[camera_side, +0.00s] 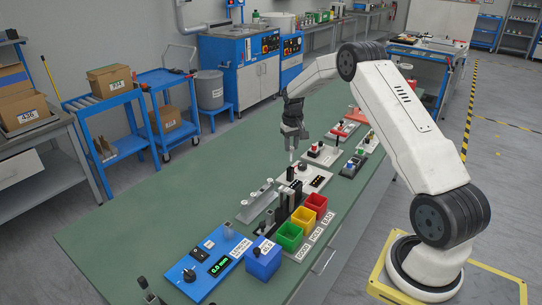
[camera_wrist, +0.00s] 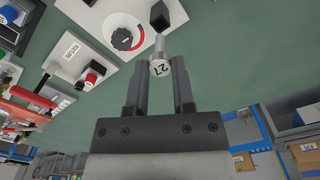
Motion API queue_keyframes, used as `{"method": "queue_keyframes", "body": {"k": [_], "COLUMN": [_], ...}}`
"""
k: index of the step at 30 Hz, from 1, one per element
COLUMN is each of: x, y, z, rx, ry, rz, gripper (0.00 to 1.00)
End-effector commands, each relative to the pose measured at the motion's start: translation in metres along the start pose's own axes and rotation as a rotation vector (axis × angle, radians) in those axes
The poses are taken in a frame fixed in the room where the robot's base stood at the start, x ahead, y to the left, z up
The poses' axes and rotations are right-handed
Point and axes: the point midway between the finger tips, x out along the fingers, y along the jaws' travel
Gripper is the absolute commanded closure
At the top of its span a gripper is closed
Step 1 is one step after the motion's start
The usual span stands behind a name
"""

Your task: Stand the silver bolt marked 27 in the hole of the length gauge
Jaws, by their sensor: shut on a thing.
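My gripper (camera_side: 292,138) is shut on the silver bolt (camera_side: 291,157) and holds it above the green bench. In the wrist view the bolt (camera_wrist: 160,66) sits between the fingertips, its head marked 27 facing the camera and its shank pointing away. In the side view the bolt hangs roughly upright below the fingers. The blue length gauge (camera_side: 208,262) lies at the near end of the bench, well apart from the bolt, with a LENGTH label and a display reading 0.0 mm. Its hole is too small to make out.
A white dial panel (camera_wrist: 110,45) with a black block (camera_wrist: 160,15) lies below the bolt. The bench's left side is clear.

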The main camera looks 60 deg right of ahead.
Motion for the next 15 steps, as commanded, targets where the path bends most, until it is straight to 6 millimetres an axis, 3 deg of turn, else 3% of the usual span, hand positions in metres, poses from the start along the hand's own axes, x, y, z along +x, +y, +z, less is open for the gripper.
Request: {"method": "queue_keyframes", "body": {"k": [8, 15], "x": [-0.001, -0.006], "y": [-0.006, -0.045], "z": [0.001, 0.009], "rx": [-0.009, -0.068], "ry": [0.001, 0.002], "rz": [0.0, 0.0], "gripper": [1.0, 1.0]}}
